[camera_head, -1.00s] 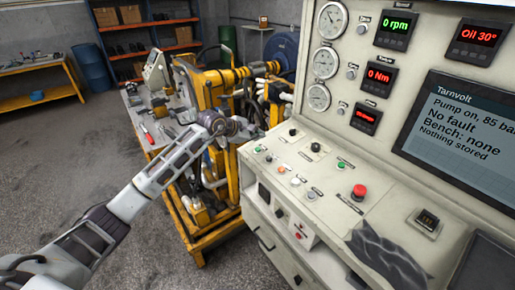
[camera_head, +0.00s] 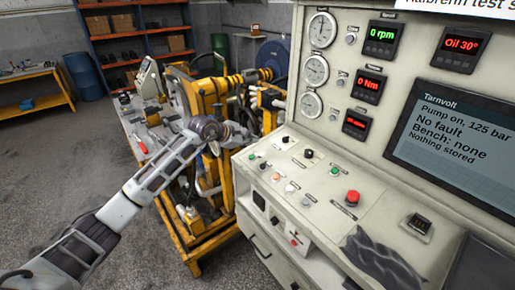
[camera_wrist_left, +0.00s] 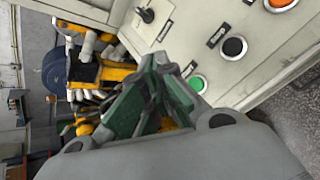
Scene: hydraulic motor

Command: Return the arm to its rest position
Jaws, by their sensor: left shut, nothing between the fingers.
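My left arm (camera_head: 155,180) reaches in from the lower left of the head view, stretched forward over the floor. Its gripper (camera_head: 243,137) is at the left edge of the control desk, between the desk and the yellow motor stand. In the left wrist view, the fingers (camera_wrist_left: 163,68) with green pads are shut and empty. They point toward the desk's edge, with a green button (camera_wrist_left: 197,84) and a black lever (camera_wrist_left: 146,15) close by. The exact gap to the desk cannot be told. My right gripper is out of view.
The cream control desk (camera_head: 325,235) fills the right, with gauges, a red button (camera_head: 352,197) and a dark cloth (camera_head: 378,262). Its screen (camera_head: 455,135) reads "Pump on, 125 bar". The yellow stand (camera_head: 205,240) stands beyond my forearm. Floor at left (camera_head: 60,165) is clear.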

